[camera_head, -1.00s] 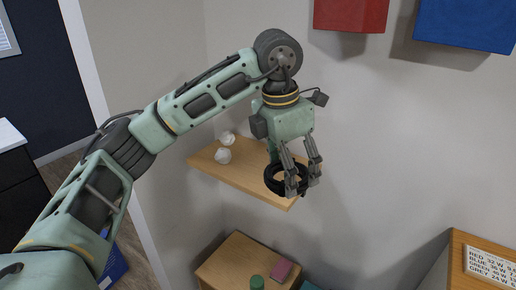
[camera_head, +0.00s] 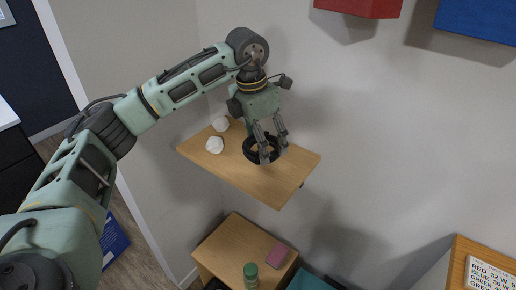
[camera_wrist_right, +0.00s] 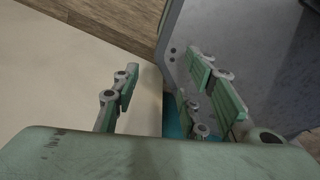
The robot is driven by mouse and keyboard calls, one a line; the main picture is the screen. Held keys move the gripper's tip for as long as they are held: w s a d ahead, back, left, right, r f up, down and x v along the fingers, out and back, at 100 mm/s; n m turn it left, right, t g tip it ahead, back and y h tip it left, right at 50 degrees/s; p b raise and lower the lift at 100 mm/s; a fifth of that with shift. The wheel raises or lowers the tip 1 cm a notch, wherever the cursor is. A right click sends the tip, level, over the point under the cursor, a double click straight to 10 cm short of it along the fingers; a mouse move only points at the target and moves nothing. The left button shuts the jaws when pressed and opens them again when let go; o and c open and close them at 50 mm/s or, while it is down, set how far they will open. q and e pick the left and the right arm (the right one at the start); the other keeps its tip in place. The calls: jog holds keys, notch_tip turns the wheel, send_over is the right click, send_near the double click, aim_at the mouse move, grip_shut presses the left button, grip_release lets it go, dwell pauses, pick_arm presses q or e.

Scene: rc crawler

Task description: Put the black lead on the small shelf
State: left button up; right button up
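The black lead (camera_head: 249,155), a coiled ring, is at the small wooden shelf (camera_head: 240,181) on the wall, over its back middle part. My left gripper (camera_head: 274,155) reaches down from above with its fingers at the right side of the coil, one finger in front of the ring's opening. It looks shut on the coil's side. I cannot tell whether the coil rests on the board or hangs just above it. My right gripper (camera_wrist_right: 165,100) shows only in the right wrist view; its fingers are apart with nothing between them.
Two white lumpy objects (camera_head: 214,145) sit at the shelf's left end. The shelf's right front part is bare. Below stands a wooden cabinet (camera_head: 222,253) with a pink block (camera_head: 277,255) and a green-capped bottle (camera_head: 251,272). Red (camera_head: 358,6) and blue (camera_head: 478,18) boxes hang above.

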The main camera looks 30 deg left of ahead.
pick_arm(q)
jog(key=shift+w+a+f, duration=0.2)
jog(key=shift+a+f, duration=0.2)
jog(key=shift+a, duration=0.1)
notch_tip(320, 180, down, 3)
jog(key=shift+s+f+p, duration=0.1)
jog(key=shift+p, duration=0.4)
jog(key=shift+f, duration=0.3)
jog(key=shift+f, duration=0.15)
jog(key=o, duration=1.3)
jog(key=shift+c, duration=0.2)
